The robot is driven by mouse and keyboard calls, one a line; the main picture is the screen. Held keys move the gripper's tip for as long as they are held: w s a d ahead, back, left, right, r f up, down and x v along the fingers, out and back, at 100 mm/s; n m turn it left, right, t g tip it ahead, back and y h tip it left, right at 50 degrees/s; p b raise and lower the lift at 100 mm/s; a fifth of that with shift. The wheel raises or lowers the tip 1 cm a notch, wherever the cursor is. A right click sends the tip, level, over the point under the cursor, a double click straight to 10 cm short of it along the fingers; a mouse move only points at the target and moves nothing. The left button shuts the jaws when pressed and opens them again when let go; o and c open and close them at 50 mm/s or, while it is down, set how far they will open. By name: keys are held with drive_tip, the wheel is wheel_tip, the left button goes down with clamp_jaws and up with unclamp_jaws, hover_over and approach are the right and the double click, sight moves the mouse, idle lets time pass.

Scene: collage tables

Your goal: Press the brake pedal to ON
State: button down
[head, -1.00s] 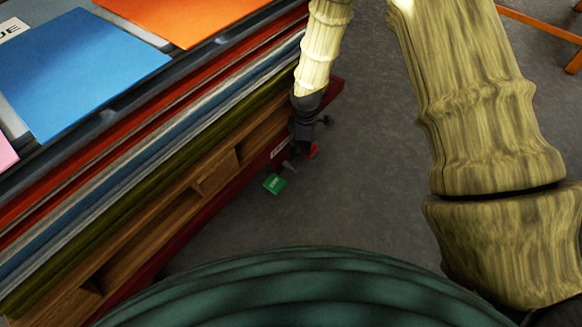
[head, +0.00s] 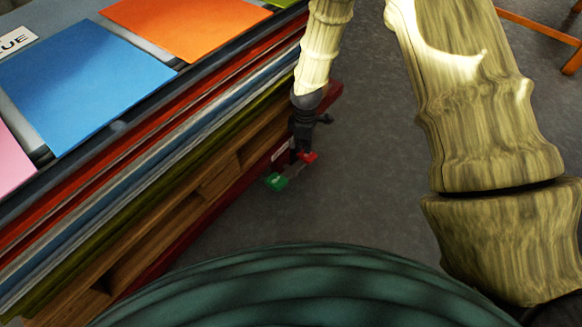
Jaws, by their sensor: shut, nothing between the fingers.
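The brake pedal sits low beside the base of the table, near the floor. It shows a green end (head: 276,181) with small pale lettering and a red end (head: 308,157), with a grey part (head: 293,170) between them. The lettering is too small to read. My gripper (head: 299,152) is dark, points down and is shut with nothing held. It is right above the pedal, at its red end, and hides part of it. I cannot tell whether the fingertips touch the pedal.
The table (head: 120,125), with layered coloured edges, fills the left side. Blue (head: 85,80) and orange (head: 190,25) sheets lie on it. Wooden recesses and a dark red base (head: 225,190) run along its lower side. Grey floor (head: 370,190) to the right is clear. An orange frame (head: 540,25) stands far right.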

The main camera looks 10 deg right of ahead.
wheel_tip(320, 180, up, 4)
drive_tip(key=p, duration=0.4)
idle(0.6)
drive_tip(key=s+f+m+y, duration=0.1)
drive_tip(key=s+f+m, duration=0.35)
drive_tip(key=s, duration=0.65)
drive_tip(key=s+f+m, duration=0.4)
drive_tip(key=s+f, duration=0.1)
drive_tip(key=s, duration=0.5)
drive_tip(key=s+d+m, duration=0.3)
drive_tip(key=s+m, duration=0.2)
drive_tip(key=s, duration=1)
wheel_tip(320, 180, up, 38)
drive_tip(key=h+p, duration=0.1)
drive_tip(key=p, duration=3.8)
drive_tip(key=shift+s+d, duration=0.15)
drive_tip(key=shift+d, duration=0.05)
